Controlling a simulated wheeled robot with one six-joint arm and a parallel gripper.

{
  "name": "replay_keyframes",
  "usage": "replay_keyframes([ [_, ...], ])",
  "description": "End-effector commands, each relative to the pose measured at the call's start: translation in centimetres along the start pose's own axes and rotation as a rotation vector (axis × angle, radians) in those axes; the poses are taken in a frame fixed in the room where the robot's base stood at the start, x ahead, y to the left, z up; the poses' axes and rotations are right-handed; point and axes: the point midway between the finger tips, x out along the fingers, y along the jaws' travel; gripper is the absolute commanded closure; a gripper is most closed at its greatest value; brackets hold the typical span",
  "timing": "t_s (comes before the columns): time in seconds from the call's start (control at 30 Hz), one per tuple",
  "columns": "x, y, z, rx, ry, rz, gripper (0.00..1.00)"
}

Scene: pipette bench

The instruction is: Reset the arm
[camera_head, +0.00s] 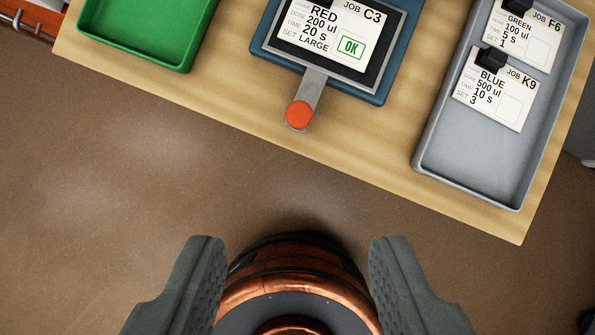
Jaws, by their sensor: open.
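My gripper (298,290) is at the bottom of the head camera view. Its two grey fingers stand wide apart, with nothing held between them. Below and between the fingers is a round copper-coloured body with dark bands, which may be part of me. The gripper is over the brown floor (130,170), in front of the near edge of the wooden bench (240,105), and touches nothing on it.
On the bench are a green tray (185,62), a blue stand (262,62) with a RED job card (318,38) marked OK, and an orange-red button (299,114) on a metal strip. A grey tray (470,180) at right holds BLUE (510,88) and GREEN (535,35) cards.

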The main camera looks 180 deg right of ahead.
Motion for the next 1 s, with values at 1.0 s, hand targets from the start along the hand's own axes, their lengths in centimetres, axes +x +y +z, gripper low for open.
replay_keyframes([
  [1.0,-14.6,1.2,12.5,0.044,0.991,0.061,0.56],
])
